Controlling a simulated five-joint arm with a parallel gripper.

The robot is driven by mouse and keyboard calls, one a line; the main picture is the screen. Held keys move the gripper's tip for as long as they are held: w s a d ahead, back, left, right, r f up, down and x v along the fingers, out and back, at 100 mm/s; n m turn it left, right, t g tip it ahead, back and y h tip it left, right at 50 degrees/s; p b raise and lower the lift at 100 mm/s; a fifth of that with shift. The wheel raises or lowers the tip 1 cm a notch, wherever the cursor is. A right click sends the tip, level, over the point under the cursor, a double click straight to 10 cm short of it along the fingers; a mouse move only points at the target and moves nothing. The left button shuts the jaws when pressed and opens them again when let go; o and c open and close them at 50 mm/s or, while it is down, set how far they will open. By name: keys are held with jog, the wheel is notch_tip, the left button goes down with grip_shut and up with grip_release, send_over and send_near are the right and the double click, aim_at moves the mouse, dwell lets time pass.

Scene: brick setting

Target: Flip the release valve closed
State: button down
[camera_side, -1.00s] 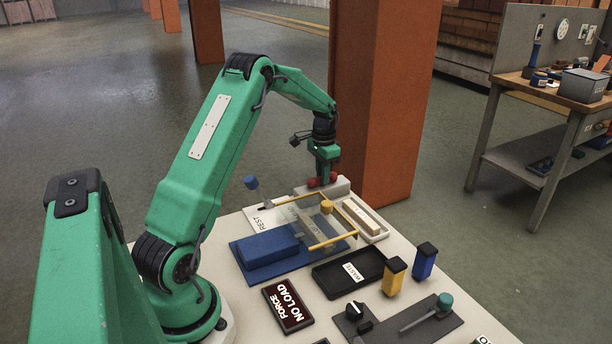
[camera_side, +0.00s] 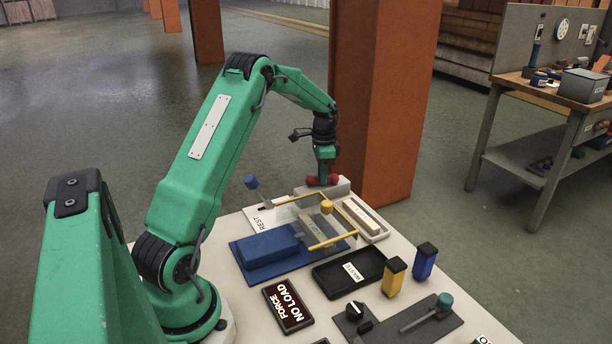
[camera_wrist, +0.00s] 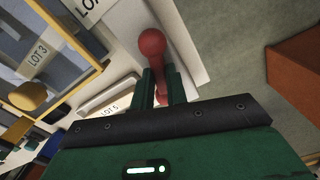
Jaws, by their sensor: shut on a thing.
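A red handle with round ends (camera_side: 311,182) stands at the far end of the table, by a pale block (camera_side: 340,187). In the wrist view its red ball (camera_wrist: 152,43) lies just beyond the fingertips, and its red stem passes between the fingers. My gripper (camera_side: 322,176) is shut on this red handle, which also shows in the wrist view with both fingers (camera_wrist: 160,82) on its sides. The fingers hide part of the handle. Whether this handle is the release valve is not labelled in view.
A clear-topped frame with yellow rails (camera_side: 332,242) and a blue block (camera_side: 267,250) stand nearer. A black waste tray (camera_side: 331,289), a teal-knobbed lever (camera_side: 444,301) and an orange pillar (camera_side: 385,100) are around.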

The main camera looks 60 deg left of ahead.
jog(key=m, duration=1.4)
dwell(0.4)
jog(key=c, duration=1.4)
grip_release()
jog(key=shift+r, duration=0.15)
jog(key=shift+r, duration=3.8)
